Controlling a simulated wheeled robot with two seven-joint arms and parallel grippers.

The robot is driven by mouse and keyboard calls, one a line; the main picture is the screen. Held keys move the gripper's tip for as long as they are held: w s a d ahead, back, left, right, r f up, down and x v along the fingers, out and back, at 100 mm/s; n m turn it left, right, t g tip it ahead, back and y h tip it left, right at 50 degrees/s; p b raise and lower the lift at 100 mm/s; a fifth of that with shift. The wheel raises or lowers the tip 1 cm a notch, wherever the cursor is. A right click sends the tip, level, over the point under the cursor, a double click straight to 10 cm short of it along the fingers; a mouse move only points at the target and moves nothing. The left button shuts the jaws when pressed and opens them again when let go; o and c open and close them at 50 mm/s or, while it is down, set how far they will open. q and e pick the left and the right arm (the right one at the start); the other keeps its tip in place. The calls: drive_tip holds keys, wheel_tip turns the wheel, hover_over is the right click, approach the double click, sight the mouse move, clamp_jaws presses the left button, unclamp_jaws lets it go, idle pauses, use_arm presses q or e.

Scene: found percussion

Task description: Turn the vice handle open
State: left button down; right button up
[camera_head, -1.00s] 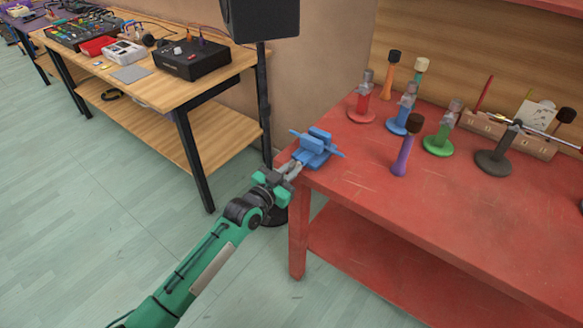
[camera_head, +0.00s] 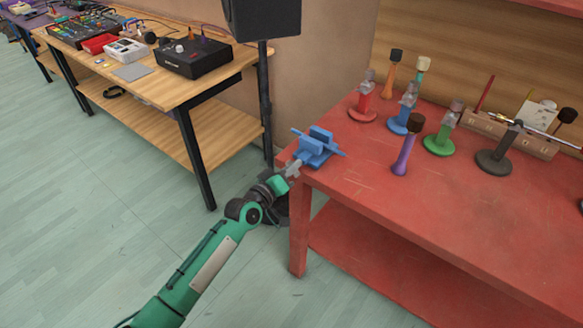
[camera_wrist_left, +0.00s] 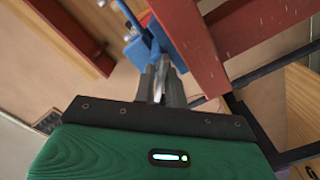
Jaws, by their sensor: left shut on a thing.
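The blue vice (camera_head: 318,143) is fixed at the near left corner of the red workbench. My left gripper (camera_head: 293,167) reaches it from the lower left, at the vice's handle side. In the left wrist view the grey fingers (camera_wrist_left: 160,72) are closed together just below the blue vice (camera_wrist_left: 147,44), with a pale metal part showing between them. The fingers hide most of the handle, so its exact angle cannot be told. My right gripper is in neither view.
The red workbench (camera_head: 430,215) carries several coloured stands and mallets, including a purple-handled mallet (camera_head: 405,150), to the right of the vice. A black speaker (camera_head: 262,18) on a pole stands behind my gripper. A wooden table (camera_head: 150,85) with electronics is at the left.

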use_arm(q)
drive_tip(key=n, duration=0.5)
drive_tip(key=shift+f, duration=0.2)
drive_tip(key=shift+n, duration=1)
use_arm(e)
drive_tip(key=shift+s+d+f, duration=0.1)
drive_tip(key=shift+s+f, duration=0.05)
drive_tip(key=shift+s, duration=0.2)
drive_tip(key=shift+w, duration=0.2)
use_arm(q)
drive_tip(key=c, duration=1.5)
unclamp_jaws()
drive_tip(key=shift+r, duration=0.1)
